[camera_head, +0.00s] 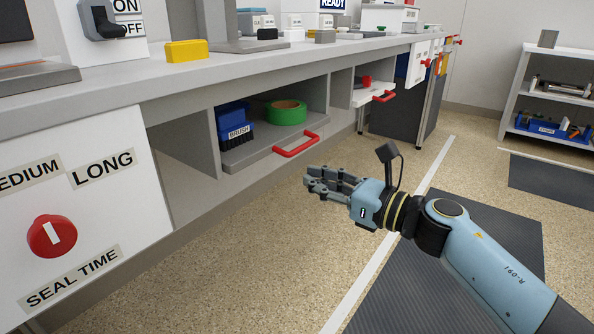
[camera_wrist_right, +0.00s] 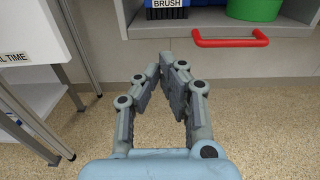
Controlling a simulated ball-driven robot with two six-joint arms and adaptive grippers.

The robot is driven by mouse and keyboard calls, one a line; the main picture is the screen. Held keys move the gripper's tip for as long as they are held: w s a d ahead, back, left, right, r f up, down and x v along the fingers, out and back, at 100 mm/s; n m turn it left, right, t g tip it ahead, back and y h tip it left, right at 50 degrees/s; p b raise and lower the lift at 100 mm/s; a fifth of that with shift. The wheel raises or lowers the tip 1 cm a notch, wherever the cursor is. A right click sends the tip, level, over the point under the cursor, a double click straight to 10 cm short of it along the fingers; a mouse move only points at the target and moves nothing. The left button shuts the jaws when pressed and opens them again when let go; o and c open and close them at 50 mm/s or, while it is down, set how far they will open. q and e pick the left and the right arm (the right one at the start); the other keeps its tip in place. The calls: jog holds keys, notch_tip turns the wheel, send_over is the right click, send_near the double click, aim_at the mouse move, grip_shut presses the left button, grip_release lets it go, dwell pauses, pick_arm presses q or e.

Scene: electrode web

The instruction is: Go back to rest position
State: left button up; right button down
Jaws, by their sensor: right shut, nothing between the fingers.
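My right gripper (camera_head: 312,183) reaches in from the right in the head view, in free air above the floor. Its fingers are closed together with nothing between them. In the right wrist view the fingertips (camera_wrist_right: 169,64) meet below the red drawer handle (camera_wrist_right: 231,38) and stand apart from it. The drawer (camera_head: 262,151) is pulled out under the bench, and its red handle (camera_head: 296,144) is left of and above the gripper. My left gripper is not in view.
The bench top (camera_head: 130,86) carries a yellow block (camera_head: 187,50). A panel with a red knob (camera_head: 52,236) is at the left. A shelf (camera_head: 569,92) stands far right. The floor between is clear.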

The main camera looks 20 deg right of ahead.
jog(key=s+d+f+m+g+h, duration=0.1)
jog(key=s+d+f+m+h, duration=0.55)
jog(key=s+f+m, duration=0.55)
jog(key=s+d+f+m+g+h, duration=0.2)
jog(key=s+d+f+m+h, duration=0.6)
jog(key=m, duration=0.5)
pick_arm(q)
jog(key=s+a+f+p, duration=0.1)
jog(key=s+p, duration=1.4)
jog(key=p, duration=0.1)
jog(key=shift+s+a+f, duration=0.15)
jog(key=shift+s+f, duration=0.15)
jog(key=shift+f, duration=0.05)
pick_arm(e)
jog(key=s+f+m+g+y, duration=0.1)
jog(key=s+f+m+g, duration=0.2)
jog(key=s, duration=0.9)
jog(key=s+f+m+g, duration=0.4)
jog(key=s+m, duration=0.5)
jog(key=s, duration=0.3)
jog(key=s+a+f+m+g+y, duration=0.1)
jog(key=s+f+m+g, duration=0.2)
jog(key=s, duration=1)
notch_tip(320, 180, down, 2)
jog(key=m, duration=0.3)
jog(key=shift+g+y, duration=0.35)
jog(key=shift+g, duration=0.05)
jog(key=shift+f, duration=0.1)
